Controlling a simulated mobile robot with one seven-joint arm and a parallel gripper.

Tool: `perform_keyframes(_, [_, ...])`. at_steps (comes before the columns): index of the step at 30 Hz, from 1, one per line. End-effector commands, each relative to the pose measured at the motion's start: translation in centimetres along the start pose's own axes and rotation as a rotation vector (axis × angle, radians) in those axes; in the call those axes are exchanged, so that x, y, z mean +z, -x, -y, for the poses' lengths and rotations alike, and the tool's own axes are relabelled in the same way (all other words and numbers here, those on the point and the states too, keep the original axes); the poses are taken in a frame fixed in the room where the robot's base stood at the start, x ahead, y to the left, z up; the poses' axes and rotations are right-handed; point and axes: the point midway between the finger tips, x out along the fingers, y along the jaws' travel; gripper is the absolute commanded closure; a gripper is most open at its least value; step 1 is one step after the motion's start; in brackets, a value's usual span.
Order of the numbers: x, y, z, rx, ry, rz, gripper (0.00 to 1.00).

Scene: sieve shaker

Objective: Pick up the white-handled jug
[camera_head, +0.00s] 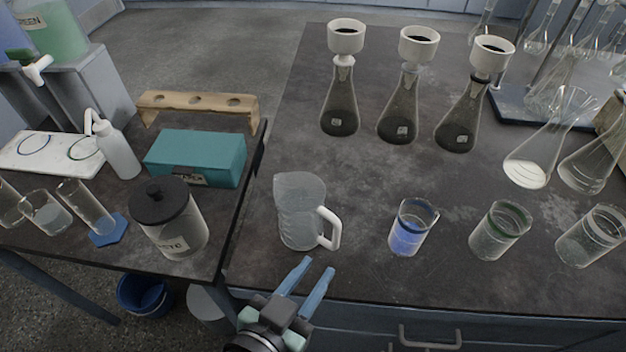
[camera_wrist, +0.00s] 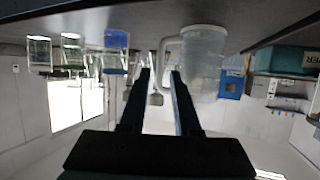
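The white-handled jug (camera_head: 299,212) is a clear, frosted jug standing upright near the front left of the dark bench (camera_head: 285,120). Its white handle (camera_head: 328,229) points to the right and front. My gripper (camera_head: 306,274) is in front of the jug at the bench's front edge, fingers apart and nothing between them. In the wrist view, which is upside down, the jug (camera_wrist: 203,62) is beyond the fingers, and its handle (camera_wrist: 168,62) appears between the fingertips (camera_wrist: 160,76). I see no contact with the handle.
A beaker of blue liquid (camera_head: 408,232) stands right of the jug, with a green-banded beaker (camera_head: 497,232) further right. Flasks with white funnels (camera_head: 340,105) stand behind. A lidded jar (camera_head: 172,222) and teal box (camera_head: 197,158) are on the left table. The bench between jug and flasks is clear.

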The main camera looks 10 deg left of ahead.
Motion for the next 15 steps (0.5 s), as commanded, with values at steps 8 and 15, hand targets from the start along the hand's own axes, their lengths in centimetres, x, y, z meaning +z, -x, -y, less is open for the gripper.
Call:
perform_keyframes(8, [0.1,-3.0,-0.2,0.011,0.003,0.004,0.69])
perform_keyframes(15, [0.1,-6.8,-0.1,0.007,0.004,0.004,0.69])
